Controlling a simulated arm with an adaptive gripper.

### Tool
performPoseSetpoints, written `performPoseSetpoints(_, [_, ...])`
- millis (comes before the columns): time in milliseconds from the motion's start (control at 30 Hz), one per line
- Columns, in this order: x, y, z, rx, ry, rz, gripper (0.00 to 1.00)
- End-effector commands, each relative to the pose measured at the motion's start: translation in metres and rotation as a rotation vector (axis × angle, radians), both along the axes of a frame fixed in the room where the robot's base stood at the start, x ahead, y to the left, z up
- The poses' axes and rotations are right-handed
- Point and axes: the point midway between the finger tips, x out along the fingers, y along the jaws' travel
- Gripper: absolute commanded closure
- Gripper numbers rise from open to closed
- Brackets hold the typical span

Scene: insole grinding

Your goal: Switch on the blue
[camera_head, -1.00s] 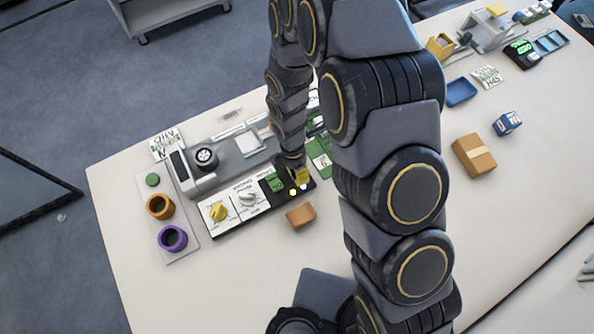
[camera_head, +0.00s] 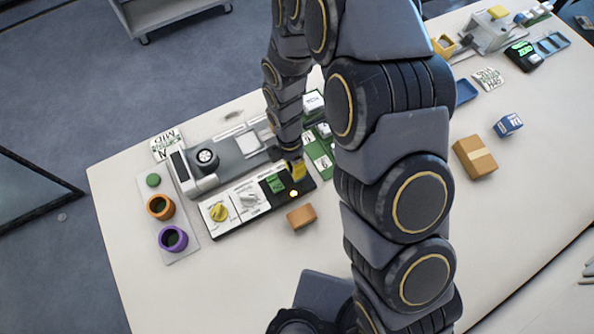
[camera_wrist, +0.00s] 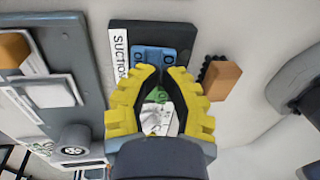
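The blue switch part (camera_wrist: 154,57) sits on the dark end of the control panel (camera_wrist: 180,35), beside a white label reading SUCTION (camera_wrist: 118,60). It shows two rounded blue ends in the wrist view; I cannot tell its on or off state. My gripper (camera_wrist: 162,73) has yellow fingers whose tips are slightly apart, right at the near edge of the blue part; contact is unclear. Nothing is held between them. In the head view my gripper (camera_head: 297,170) is over the panel's right end and hides the blue part.
A brown block (camera_head: 301,217) lies just in front. The grey machine (camera_head: 215,155) stands behind. Orange (camera_head: 160,207) and purple (camera_head: 173,239) cups are left.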

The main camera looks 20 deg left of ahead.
Motion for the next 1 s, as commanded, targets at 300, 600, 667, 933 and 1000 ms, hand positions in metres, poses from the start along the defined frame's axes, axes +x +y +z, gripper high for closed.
performPoseSetpoints(300, [-0.009, -0.010, 0.065, -0.017, 0.017, -0.001, 1.00])
performPoseSetpoints(600, [-0.012, -0.013, 0.113, -0.022, 0.021, -0.003, 1.00])
performPoseSetpoints(667, [-0.013, -0.014, 0.118, -0.024, 0.022, -0.003, 1.00])
performPoseSetpoints(933, [-0.014, -0.015, 0.125, -0.026, 0.024, -0.002, 1.00])
performPoseSetpoints(1000, [-0.014, -0.015, 0.124, -0.026, 0.024, -0.002, 1.00])
